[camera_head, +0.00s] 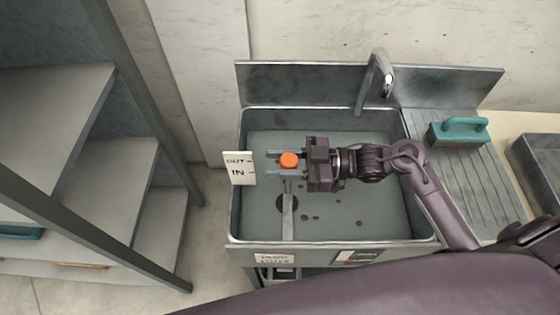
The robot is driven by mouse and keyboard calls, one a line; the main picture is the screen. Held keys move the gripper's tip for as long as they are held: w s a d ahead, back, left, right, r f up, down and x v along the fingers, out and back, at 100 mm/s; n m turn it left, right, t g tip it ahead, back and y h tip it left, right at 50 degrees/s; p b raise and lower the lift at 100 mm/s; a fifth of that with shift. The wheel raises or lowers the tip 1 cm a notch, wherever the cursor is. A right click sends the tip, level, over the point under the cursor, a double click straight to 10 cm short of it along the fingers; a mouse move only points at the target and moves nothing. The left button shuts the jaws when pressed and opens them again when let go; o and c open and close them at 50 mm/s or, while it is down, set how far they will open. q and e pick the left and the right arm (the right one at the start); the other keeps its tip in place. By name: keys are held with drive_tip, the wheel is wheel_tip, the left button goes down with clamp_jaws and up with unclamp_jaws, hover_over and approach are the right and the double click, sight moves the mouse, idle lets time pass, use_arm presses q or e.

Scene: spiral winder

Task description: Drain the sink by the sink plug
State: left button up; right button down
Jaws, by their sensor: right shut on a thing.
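The metal sink (330,243) holds what looks like greyish water with several brown specks. My right gripper (288,160) reaches in from the right over the left half of the sink. Its fingers are shut on an orange knob (289,160), which seems to be the top of the sink plug. A grey bar (288,215) shows below the knob and crosses a dark round drain opening (281,204). I cannot tell whether the bar is joined to the knob. My left gripper is not in view.
A white sign (239,168) reading OUT and IN stands at the sink's left rim. A faucet (374,80) rises at the back. A teal-handled brush (459,132) lies on the ridged drainboard (475,185) at right. Grey shelves (110,165) stand at left.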

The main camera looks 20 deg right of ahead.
drive_tip(key=c, duration=1)
unclamp_jaws()
drive_tip(key=shift+f, duration=0.1)
drive_tip(key=shift+s+d, duration=0.1)
drive_tip(key=shift+d, duration=0.3)
drive_tip(key=b+v, duration=0.2)
drive_tip(key=v, duration=0.5)
